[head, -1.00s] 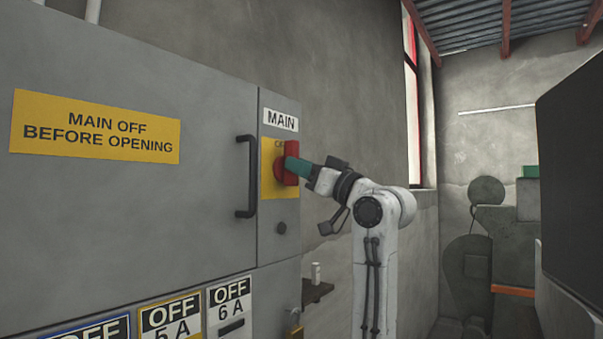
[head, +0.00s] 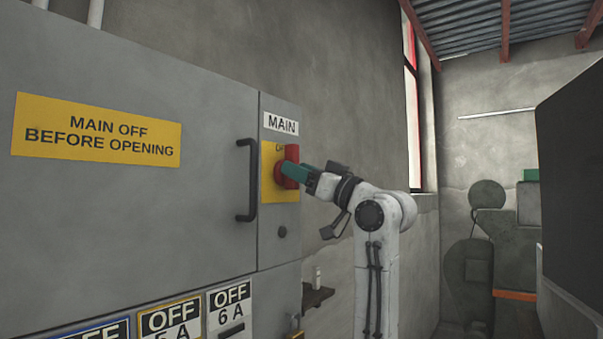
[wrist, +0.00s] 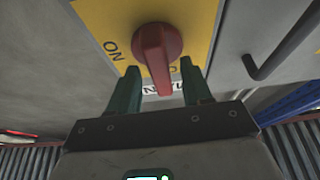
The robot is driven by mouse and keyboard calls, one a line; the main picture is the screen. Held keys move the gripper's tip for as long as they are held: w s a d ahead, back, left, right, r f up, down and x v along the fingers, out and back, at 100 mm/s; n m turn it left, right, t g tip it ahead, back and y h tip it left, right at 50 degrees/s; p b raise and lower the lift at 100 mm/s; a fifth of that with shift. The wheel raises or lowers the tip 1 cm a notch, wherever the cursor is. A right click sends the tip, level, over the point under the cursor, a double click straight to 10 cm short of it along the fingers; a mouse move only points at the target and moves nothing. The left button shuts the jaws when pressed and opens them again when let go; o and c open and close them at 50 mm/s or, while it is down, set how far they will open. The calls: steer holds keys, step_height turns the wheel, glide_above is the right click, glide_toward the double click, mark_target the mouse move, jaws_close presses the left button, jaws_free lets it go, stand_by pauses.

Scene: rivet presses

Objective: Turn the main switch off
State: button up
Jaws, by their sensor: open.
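The main switch is a red rotary knob (head: 292,153) on a yellow plate (head: 267,178), below the MAIN label. Its handle stands upright and points to the partly covered OFF lettering at the plate's top. In the wrist view the knob (wrist: 153,48) hangs with its handle toward the upside-down MAIN label, and ON shows at left. My gripper (head: 287,171) is at the knob, with its green fingers open. In the wrist view the gripper (wrist: 160,68) has one finger on each side of the handle, with gaps visible. Contact cannot be told.
The grey cabinet (head: 200,215) has a dark door handle (head: 246,180) left of the switch and a yellow warning sign (head: 96,130). Several OFF labels sit below. A small shelf (head: 318,296) is under my arm. A dark panel (head: 575,180) stands at right.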

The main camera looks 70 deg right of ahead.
steer(key=shift+s, duration=0.1)
steer(key=b+v, duration=0.3)
steer(key=v, duration=0.7)
steer(key=shift+s+f, duration=0.2)
steer(key=shift+s, duration=0.1)
